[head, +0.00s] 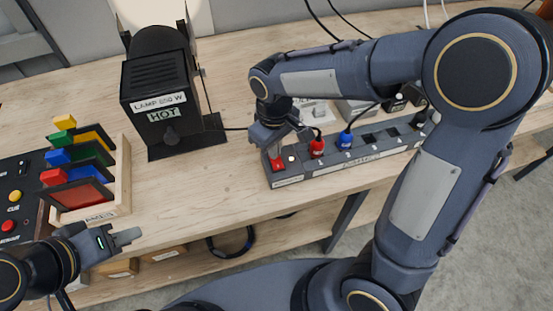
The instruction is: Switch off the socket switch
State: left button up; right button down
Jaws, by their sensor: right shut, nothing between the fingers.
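The grey socket strip (345,180) lies along the front of the wooden bench. The red socket switch (278,164) sits at its left end, beside a small pale round light (292,158). My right gripper (276,152) is shut and empty, pointing down right at the red switch. Its fingers partly hide the switch, and I cannot tell whether they touch it or which way the rocker is tilted. My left gripper (128,238) is at the lower left, off the bench's front edge, far from the strip. Whether its fingers are apart is unclear.
A red plug (317,149) and a blue plug (346,139) stand in the strip. A black lamp marked HOT (160,85) stands behind left. A wooden rack (122,190) of coloured panels and a dark button panel (15,200) are at left. My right arm crosses above the strip's right end.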

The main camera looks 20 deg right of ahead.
jog(key=shift+f, duration=0.25)
jog(key=shift+r, duration=0.1)
notch_tip(320, 180, up, 7)
jog(key=p, duration=0.5)
jog(key=shift+p, duration=0.4)
jog(key=s+d+r+m+t+y, duration=0.2)
jog(key=s+d+m, duration=0.2)
jog(key=s, duration=0.4)
jog(key=s+d+r+m+t+y, duration=0.1)
jog(key=s+d+r+m+t, duration=0.2)
jog(key=s, duration=0.5)
jog(key=shift+s+d+r+m+t+y, duration=0.15)
jog(key=shift+d+r+m+t+y, duration=0.35)
jog(key=shift+d, duration=0.6)
